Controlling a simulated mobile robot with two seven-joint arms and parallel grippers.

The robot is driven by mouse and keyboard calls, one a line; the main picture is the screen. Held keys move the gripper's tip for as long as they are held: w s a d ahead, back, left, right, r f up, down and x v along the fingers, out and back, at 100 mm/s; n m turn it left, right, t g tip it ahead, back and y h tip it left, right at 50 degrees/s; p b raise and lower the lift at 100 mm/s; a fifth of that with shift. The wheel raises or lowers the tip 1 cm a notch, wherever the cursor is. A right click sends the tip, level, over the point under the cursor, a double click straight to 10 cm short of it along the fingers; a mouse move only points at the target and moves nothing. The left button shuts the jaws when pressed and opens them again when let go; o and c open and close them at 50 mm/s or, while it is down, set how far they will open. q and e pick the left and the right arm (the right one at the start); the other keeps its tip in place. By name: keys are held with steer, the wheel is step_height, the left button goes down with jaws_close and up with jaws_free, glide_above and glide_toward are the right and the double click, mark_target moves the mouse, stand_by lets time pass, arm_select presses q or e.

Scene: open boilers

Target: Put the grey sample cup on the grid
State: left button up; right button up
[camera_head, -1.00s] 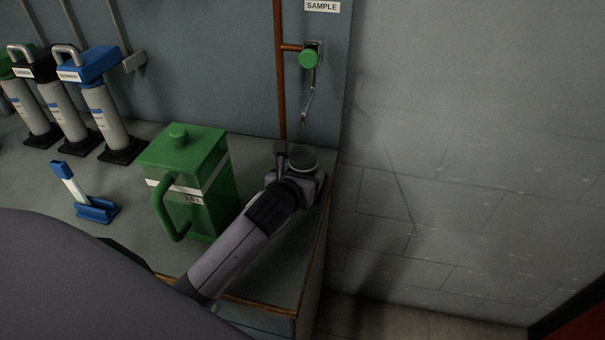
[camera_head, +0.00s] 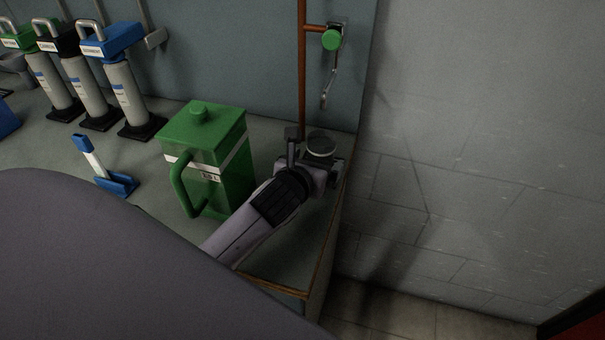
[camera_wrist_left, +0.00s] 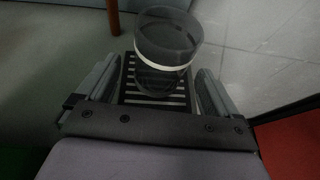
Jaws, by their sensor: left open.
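The grey sample cup (camera_wrist_left: 167,45) is a dark, see-through round cup with a pale band. It stands upright over the slotted grid (camera_wrist_left: 150,97) and appears to rest on it; the exact contact is hard to see. My left gripper (camera_wrist_left: 160,82) is open, with one finger on each side of the cup and visible gaps. In the head view the cup (camera_head: 320,147) is at the right end of the counter, with the left gripper (camera_head: 314,158) around it. The grid is mostly hidden there. My right gripper is not in view.
A green jug (camera_head: 235,180) stands close left of my left arm. A blue-handled tool in a stand (camera_head: 115,184) and several labelled cylinders (camera_head: 125,95) are further left. A copper pipe with a green valve (camera_head: 332,40) rises behind the cup. The counter's right edge (camera_head: 335,225) is close.

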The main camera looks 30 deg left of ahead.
arm_select(q)
steer(key=v, duration=0.9)
steer(key=shift+f, duration=0.1)
stand_by(0.3)
